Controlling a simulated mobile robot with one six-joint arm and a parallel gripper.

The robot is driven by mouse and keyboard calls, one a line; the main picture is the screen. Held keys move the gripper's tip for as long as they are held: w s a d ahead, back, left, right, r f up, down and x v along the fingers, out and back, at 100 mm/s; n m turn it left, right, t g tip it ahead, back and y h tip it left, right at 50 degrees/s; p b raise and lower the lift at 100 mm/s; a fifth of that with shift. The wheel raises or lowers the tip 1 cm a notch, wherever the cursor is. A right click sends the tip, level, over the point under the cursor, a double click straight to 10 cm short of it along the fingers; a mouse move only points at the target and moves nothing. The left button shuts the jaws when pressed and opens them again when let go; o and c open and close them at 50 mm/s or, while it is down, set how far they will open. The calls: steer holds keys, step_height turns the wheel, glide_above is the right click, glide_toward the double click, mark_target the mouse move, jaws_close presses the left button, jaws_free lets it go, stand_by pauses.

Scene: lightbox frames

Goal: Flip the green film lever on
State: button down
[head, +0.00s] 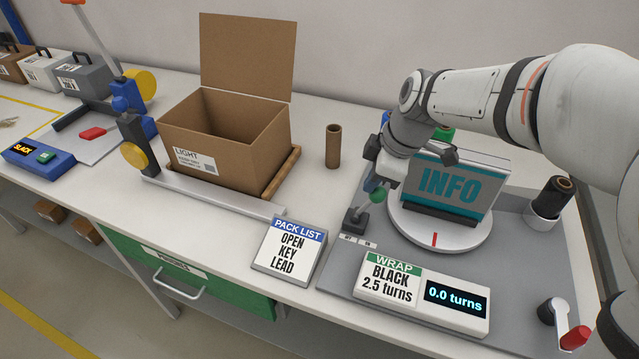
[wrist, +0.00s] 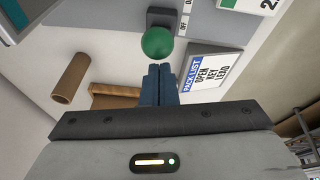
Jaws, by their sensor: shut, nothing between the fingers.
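The green film lever has a round green knob (head: 378,195) above a dark base (head: 355,221) on the grey wrapping station, left of the turntable. In the wrist view the green knob (wrist: 157,43) is just beyond my fingertips, with a small gap in the picture. The base (wrist: 162,18) is partly hidden behind the knob. Small labels are beside it; one reads OFF (wrist: 183,27).
The INFO box (head: 450,185) stands on the white turntable (head: 440,229), close to my wrist. The wrap sign (head: 388,284) and a display reading 0.0 turns (head: 456,300) stand in front. The pack list sign (head: 287,251), a cardboard tube (head: 333,147) and an open carton (head: 230,140) are left.

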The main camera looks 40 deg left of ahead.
steer(key=shift+s+d+f, duration=0.1)
steer(key=shift+d, duration=0.2)
stand_by(0.4)
step_height(320, 180, up, 12)
steer(key=s, duration=0.1)
steer(key=shift+d+p, duration=0.35)
steer(key=shift+p, duration=0.1)
steer(key=shift+f, duration=0.1)
